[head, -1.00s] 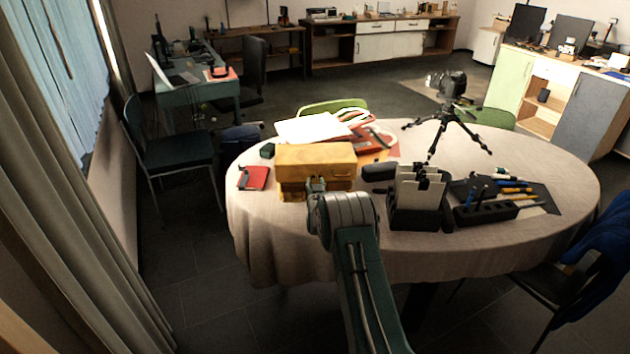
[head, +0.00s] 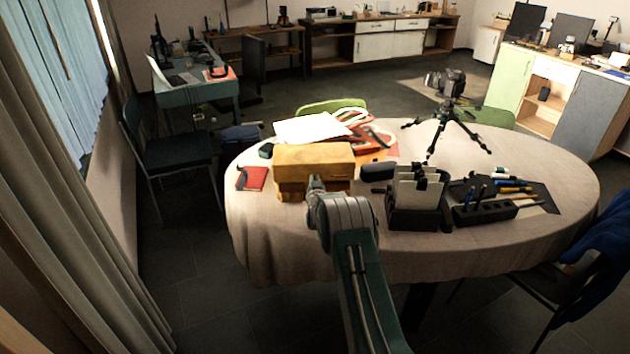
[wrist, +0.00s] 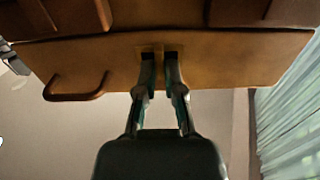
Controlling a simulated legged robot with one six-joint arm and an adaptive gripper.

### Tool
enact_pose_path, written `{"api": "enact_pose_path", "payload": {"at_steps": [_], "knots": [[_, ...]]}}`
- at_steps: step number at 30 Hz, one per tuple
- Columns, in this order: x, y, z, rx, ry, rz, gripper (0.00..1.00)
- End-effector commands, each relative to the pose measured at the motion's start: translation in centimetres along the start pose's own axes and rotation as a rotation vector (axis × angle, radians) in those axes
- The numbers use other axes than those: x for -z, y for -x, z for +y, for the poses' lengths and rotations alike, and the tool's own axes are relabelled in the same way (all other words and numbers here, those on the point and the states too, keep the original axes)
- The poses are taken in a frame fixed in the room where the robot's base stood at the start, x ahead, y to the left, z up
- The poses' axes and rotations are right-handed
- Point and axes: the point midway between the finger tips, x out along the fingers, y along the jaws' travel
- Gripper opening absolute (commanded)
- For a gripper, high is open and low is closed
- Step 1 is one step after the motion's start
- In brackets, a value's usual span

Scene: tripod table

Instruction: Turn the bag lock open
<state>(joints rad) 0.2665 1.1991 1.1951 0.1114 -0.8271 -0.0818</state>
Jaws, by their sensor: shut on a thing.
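The bag (head: 312,158) is a tan-brown, boxy bag on the near left of the round table. In the wrist view its front face (wrist: 225,55) fills the upper part of the picture, with a darker brown handle loop (wrist: 78,96) at left. The bag lock (wrist: 159,54) is a small tan piece in the middle of that face. My gripper (wrist: 160,62) reaches up to it with one finger on each side and is shut on it. In the head view my gripper (head: 316,184) is at the bag's near side, and the lock is hidden behind it.
The table (head: 290,235) has a pale cloth. A black organizer (head: 418,215) with papers stands close right of my arm. A red notebook (head: 252,178) lies left of the bag, with white papers (head: 308,128) behind it. A camera tripod (head: 447,125) stands further back.

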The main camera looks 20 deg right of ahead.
Motion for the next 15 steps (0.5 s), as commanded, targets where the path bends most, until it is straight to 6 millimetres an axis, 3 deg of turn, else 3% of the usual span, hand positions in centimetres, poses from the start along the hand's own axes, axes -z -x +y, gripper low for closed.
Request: {"api": "enact_pose_path", "payload": {"at_steps": [8,15], "knots": [[-0.01,-0.04,0.03,-0.002,0.092,0.000,0.00],[-0.04,-0.05,-0.12,-0.002,0.279,0.000,0.00]]}}
